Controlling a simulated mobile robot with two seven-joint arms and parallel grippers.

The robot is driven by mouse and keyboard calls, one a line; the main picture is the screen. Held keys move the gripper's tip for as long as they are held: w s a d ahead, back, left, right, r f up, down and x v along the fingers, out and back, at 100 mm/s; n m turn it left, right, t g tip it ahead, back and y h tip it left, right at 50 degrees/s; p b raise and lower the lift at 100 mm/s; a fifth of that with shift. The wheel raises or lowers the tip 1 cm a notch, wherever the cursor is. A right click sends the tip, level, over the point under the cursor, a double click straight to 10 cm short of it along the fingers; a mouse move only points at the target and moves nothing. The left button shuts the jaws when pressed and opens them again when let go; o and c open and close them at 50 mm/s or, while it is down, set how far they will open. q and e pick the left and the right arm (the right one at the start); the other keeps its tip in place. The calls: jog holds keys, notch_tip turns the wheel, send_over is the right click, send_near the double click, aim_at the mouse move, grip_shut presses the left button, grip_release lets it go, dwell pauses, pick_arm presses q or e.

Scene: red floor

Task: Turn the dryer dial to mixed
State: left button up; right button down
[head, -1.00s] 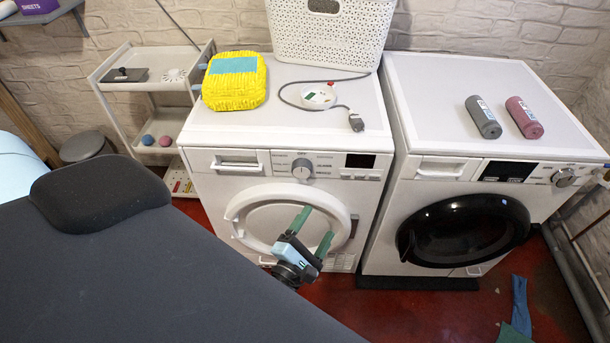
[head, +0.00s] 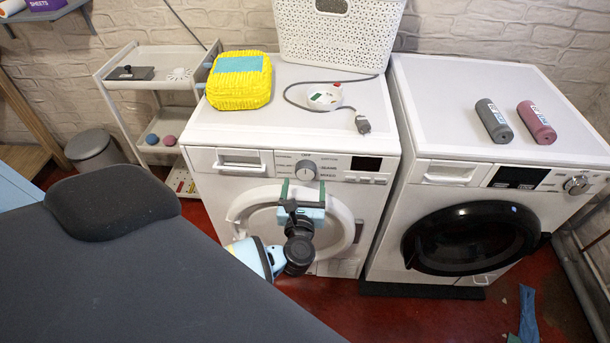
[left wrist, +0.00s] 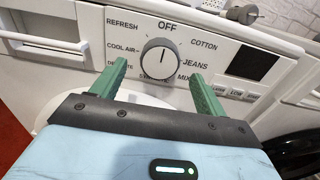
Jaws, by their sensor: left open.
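The dryer (head: 200,165) is the left white machine, with a white ring door. Its dial (head: 305,170) is a round grey-white knob on the front panel. In the left wrist view the dial (left wrist: 160,62) has its mark pointing up, near OFF. MIXED is printed at the dial's lower right, partly hidden by a green finger. My left gripper (head: 304,186) is open just below the dial in the head view. In the left wrist view its fingers (left wrist: 160,84) stand at either side of the dial's lower part, with no clear contact. My right gripper is not in view.
A washer (head: 500,150) with a black door stands to the right. A yellow package (head: 238,90), a corded item (head: 325,98) and a white basket (head: 340,40) are on the dryer. A dark padded board (head: 120,270) fills the lower left.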

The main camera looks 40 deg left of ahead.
aim_at(305, 175)
pick_arm(q)
jog(key=shift+x, duration=2.2)
jog(key=c, duration=1)
jog(key=shift+f+m, duration=0.1)
jog(key=shift+m, duration=0.2)
